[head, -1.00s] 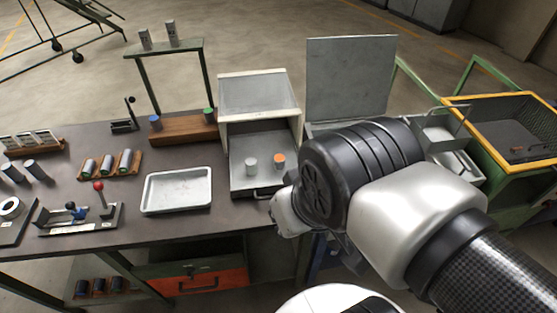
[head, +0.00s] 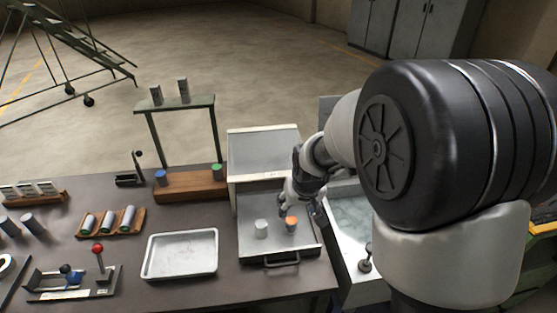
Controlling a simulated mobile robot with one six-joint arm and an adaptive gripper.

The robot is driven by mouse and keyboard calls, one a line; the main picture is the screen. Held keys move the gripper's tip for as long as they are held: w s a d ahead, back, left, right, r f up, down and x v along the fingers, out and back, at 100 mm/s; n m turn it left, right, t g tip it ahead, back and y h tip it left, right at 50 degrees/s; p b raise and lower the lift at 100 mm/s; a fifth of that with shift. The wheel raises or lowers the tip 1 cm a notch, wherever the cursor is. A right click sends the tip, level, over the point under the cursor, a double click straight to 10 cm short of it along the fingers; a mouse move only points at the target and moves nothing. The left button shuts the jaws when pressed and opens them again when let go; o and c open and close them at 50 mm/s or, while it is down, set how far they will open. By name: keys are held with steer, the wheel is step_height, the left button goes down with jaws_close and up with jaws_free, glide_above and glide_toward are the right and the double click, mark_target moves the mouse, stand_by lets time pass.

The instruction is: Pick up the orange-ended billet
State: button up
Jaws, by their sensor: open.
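The orange-ended billet (head: 291,224) stands upright on the pulled-out grey drawer tray (head: 262,246), orange end up. A plain grey billet (head: 261,228) stands just to its left on the same tray. My gripper (head: 299,210) is open, pointing down close above and around the orange-ended billet. Its fingers overlap the billet in the picture, and I cannot tell whether they touch it. My arm comes in from the right and covers much of that side.
The furnace box (head: 262,155) stands right behind the tray. An empty white tray (head: 180,254) lies to the left. A wooden block (head: 190,186) holds blue-ended and green-ended billets. A lever fixture (head: 97,262) and a billet rack (head: 110,222) stand farther left.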

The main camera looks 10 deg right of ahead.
steer(key=b, duration=0.3)
glide_toward(292, 221)
steer(key=x, duration=0.5)
steer(key=shift+s+f, duration=0.3)
steer(key=shift+f, duration=0.05)
steer(key=shift+w+b+x, duration=0.1)
steer(key=shift+b+x, duration=0.45)
steer(key=shift+x, duration=0.95)
steer(key=shift+w+b+x, duration=0.15)
steer(key=shift+b+x, duration=0.4)
steer(key=shift+x, duration=1)
steer(key=shift+r, duration=0.1)
steer(key=shift+c, duration=0.5)
jaws_close()
steer(key=shift+r, duration=0.1)
